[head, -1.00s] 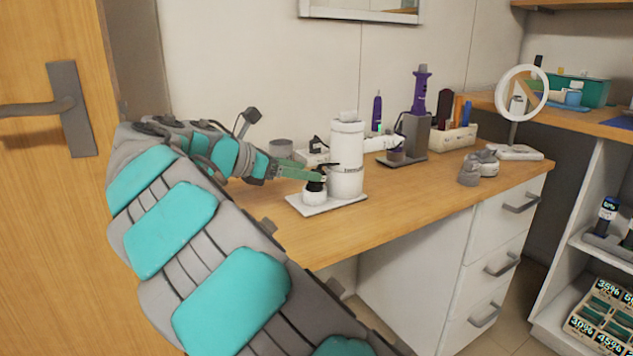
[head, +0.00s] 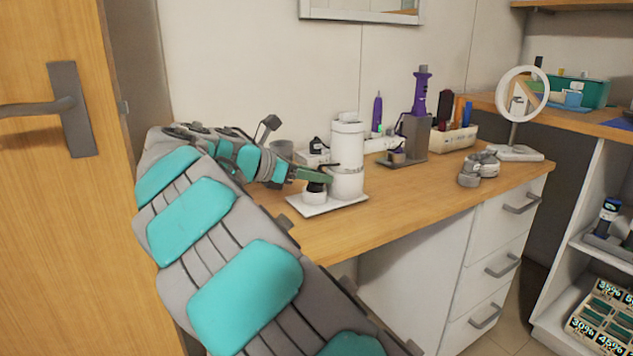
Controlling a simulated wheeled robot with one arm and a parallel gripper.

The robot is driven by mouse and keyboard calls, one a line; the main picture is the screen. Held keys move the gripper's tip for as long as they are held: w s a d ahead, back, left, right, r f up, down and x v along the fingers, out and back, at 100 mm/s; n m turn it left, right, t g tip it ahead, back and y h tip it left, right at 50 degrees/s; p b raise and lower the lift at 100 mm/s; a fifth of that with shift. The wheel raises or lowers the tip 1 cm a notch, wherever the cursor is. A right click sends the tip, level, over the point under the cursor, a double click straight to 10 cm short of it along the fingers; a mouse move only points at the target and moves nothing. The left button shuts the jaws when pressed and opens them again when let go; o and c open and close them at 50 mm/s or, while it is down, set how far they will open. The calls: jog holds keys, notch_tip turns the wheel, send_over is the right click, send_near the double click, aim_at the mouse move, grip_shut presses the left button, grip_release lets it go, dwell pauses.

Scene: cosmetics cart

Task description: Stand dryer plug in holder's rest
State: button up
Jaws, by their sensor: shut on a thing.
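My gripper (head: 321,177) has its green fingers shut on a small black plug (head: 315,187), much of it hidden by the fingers. The plug is at the top of the short white round rest (head: 314,197) on the front left of the white holder (head: 335,204). I cannot tell whether the plug is seated in it. The holder's tall white cylinder (head: 347,150) stands right of my fingers, very close to them.
A grey holder (head: 415,140) with a purple tool (head: 420,95) stands further back. White power strips lie along the wall. A round mirror (head: 523,95) and grey rolls (head: 476,169) are at the right. The desk front between is clear.

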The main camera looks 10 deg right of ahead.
grip_shut()
jog(key=shift+r, duration=0.15)
jog(key=shift+r, duration=1.75)
jog(key=shift+s+a, duration=0.1)
jog(key=shift+s, duration=0.95)
jog(key=s+a+r, duration=0.1)
jog(key=s+r, duration=0.1)
jog(key=s, duration=1.1)
jog(key=w+r+h+p, duration=0.1)
jog(key=w, duration=0.3)
jog(key=w+r+h+p, duration=0.1)
jog(key=w+p, duration=0.1)
jog(key=w, duration=0.3)
jog(key=w+r+h+p, duration=0.1)
jog(key=w+p, duration=0.1)
jog(key=w, duration=0.2)
jog(key=shift+w+d+m, duration=0.15)
jog(key=shift+w+m, duration=0.15)
jog(key=shift+w, duration=0.05)
jog(key=shift+w+r, duration=0.1)
jog(key=shift+w, duration=0.55)
